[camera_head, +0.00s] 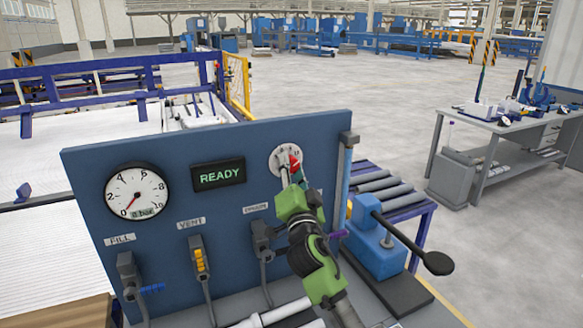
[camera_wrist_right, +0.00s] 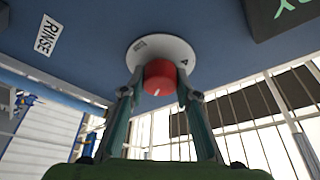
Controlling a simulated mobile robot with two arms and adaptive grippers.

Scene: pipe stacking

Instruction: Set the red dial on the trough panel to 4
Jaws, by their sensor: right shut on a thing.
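The red dial (camera_head: 295,163) sits on a round white scale plate (camera_head: 279,157) at the upper right of the blue trough panel (camera_head: 230,145). My right gripper (camera_head: 292,176) reaches up to it and partly covers it and the scale. In the right wrist view the fingers of my right gripper (camera_wrist_right: 157,88) are closed on both sides of the red dial (camera_wrist_right: 158,72). A short white mark shows on the dial's face. The scale plate shows a dark triangle at its right, but its numbers are not readable, so the setting cannot be told. My left gripper is not in view.
The panel also carries a round gauge (camera_head: 136,193), a lit READY display (camera_head: 218,175) and levers such as the one under VENT (camera_head: 200,260). A blue device with a black-knobbed lever (camera_head: 375,245) stands right of my arm. A workbench (camera_head: 500,125) is farther right.

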